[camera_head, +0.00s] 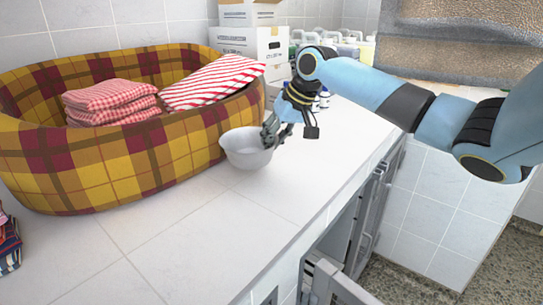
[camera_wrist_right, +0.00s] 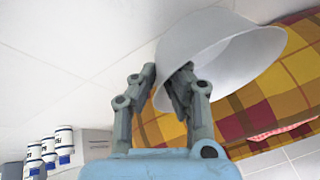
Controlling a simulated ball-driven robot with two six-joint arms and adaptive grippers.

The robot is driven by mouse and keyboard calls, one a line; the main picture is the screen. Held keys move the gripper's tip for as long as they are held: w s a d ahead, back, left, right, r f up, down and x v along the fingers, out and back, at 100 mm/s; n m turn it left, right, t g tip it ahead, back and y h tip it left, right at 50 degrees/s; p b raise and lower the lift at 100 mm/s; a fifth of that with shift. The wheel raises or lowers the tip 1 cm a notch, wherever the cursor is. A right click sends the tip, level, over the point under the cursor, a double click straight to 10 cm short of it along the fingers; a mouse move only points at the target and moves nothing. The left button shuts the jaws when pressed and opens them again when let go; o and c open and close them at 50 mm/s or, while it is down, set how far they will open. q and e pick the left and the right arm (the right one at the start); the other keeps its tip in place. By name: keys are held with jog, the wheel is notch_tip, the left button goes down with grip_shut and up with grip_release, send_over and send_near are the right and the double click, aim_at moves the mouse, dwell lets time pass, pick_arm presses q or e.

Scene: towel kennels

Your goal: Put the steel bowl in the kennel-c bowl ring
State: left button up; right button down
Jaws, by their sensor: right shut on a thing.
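The steel bowl (camera_head: 246,152), pale grey and round, is upright at the front right of the plaid dog bed, over the white counter. I cannot tell whether its base touches the counter. My right gripper (camera_head: 269,134) is shut on the bowl's right rim. In the right wrist view the bowl (camera_wrist_right: 225,45) fills the top middle, with its rim between the fingers of the gripper (camera_wrist_right: 168,82). My left gripper is out of view. No kennel-c bowl ring can be made out; grey barred kennel doors (camera_head: 367,215) show below the counter edge.
The yellow and maroon plaid bed (camera_head: 105,172) holds folded red checked towels (camera_head: 112,102) and a striped towel (camera_head: 212,80). White boxes (camera_head: 255,45) and several jugs (camera_head: 345,47) stand behind. A barred door (camera_head: 340,287) juts out at the bottom. The front counter (camera_head: 190,245) is clear.

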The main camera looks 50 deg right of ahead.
jog(key=shift+w+a+f+p, duration=0.1)
jog(key=shift+f+p, duration=0.25)
jog(key=shift+f, duration=1.75)
jog(key=c, duration=1.5)
grip_release()
jog(key=shift+o, duration=0.2)
